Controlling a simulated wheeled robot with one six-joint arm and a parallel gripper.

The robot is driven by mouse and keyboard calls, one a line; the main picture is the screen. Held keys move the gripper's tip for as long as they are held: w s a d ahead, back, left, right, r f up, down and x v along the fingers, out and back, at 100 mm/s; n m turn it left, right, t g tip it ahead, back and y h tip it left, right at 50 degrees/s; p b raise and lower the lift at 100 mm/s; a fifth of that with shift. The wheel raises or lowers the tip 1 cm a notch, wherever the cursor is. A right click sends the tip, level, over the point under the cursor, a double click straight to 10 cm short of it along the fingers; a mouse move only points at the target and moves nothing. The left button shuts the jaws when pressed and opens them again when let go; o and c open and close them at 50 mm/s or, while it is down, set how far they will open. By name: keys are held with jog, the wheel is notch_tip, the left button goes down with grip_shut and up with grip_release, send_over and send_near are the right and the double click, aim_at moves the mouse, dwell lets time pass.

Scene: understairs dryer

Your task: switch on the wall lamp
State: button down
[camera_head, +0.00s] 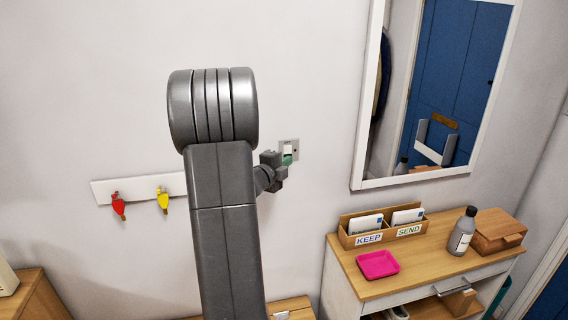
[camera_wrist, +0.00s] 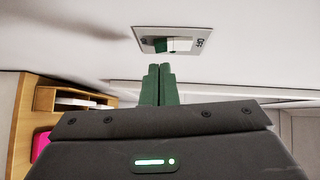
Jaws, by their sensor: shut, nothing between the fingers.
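A small grey switch plate (camera_head: 296,144) with a white rocker is on the wall, right of my arm in the head view. In the wrist view the plate (camera_wrist: 196,35) is at top centre, with a white rocker (camera_wrist: 181,44), a dark green patch beside it and small lettering at its right. My gripper (camera_head: 288,160) is at the plate's lower edge in the head view. Its green fingers (camera_wrist: 159,67) are shut together, empty, and point at the plate. I cannot tell whether they touch it. No wall lamp is seen.
A key rack (camera_head: 138,188) with red and yellow keys is left of my arm. A framed mirror (camera_head: 440,90) hangs at right. Below it, a cabinet holds a letter box (camera_head: 381,228), pink tray (camera_head: 378,264), bottle (camera_head: 462,232) and wooden box (camera_head: 498,232).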

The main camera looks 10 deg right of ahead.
jog(key=shift+w, duration=0.7)
jog(key=shift+f, duration=0.15)
